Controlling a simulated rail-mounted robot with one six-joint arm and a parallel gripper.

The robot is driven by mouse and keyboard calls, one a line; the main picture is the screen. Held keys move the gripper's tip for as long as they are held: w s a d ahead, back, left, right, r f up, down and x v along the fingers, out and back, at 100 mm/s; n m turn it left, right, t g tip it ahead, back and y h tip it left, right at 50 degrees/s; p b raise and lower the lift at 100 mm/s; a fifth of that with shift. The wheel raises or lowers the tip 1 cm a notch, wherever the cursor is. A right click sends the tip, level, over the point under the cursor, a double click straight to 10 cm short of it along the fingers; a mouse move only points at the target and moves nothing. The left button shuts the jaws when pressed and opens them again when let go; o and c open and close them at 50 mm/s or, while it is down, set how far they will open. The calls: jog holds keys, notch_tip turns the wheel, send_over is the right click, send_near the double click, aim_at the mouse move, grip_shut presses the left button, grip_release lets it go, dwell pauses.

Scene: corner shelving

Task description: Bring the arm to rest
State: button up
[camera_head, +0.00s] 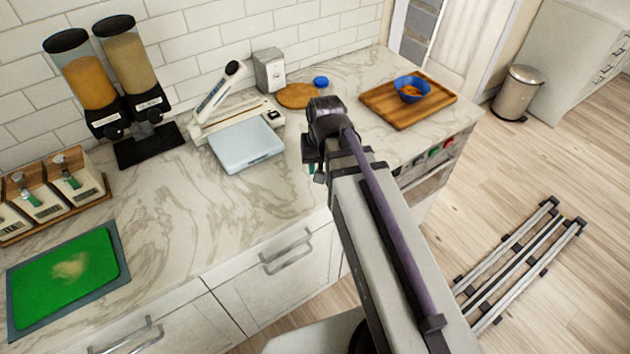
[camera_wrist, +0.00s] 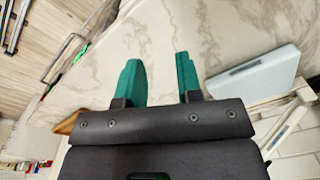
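My arm reaches out over the front edge of the marble counter (camera_head: 190,220) in the head view. My gripper is mostly hidden behind the wrist in that view, with a bit of green finger showing below it. In the wrist view, the two green fingers of my gripper (camera_wrist: 159,80) stand apart with nothing between them. The bare marble counter surface (camera_wrist: 210,30) lies beyond the fingertips.
A scale (camera_head: 245,145) stands left of my wrist. A wooden board (camera_head: 425,112) with a blue bowl (camera_head: 411,88) lies right. Two dispensers (camera_head: 133,62), a container rack (camera_head: 50,195) and a green mat (camera_head: 65,275) are farther left. Rails (camera_head: 520,262) cross the floor.

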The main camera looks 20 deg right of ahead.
jog(key=s+a+n, duration=0.2)
jog(key=s+a, duration=0.1)
jog(key=s, duration=0.2)
jog(key=shift+a+n+g, duration=0.2)
jog(key=shift+n+g, duration=0.1)
jog(key=shift+g, duration=0.1)
jog(key=shift+s, duration=0.1)
dwell(0.6)
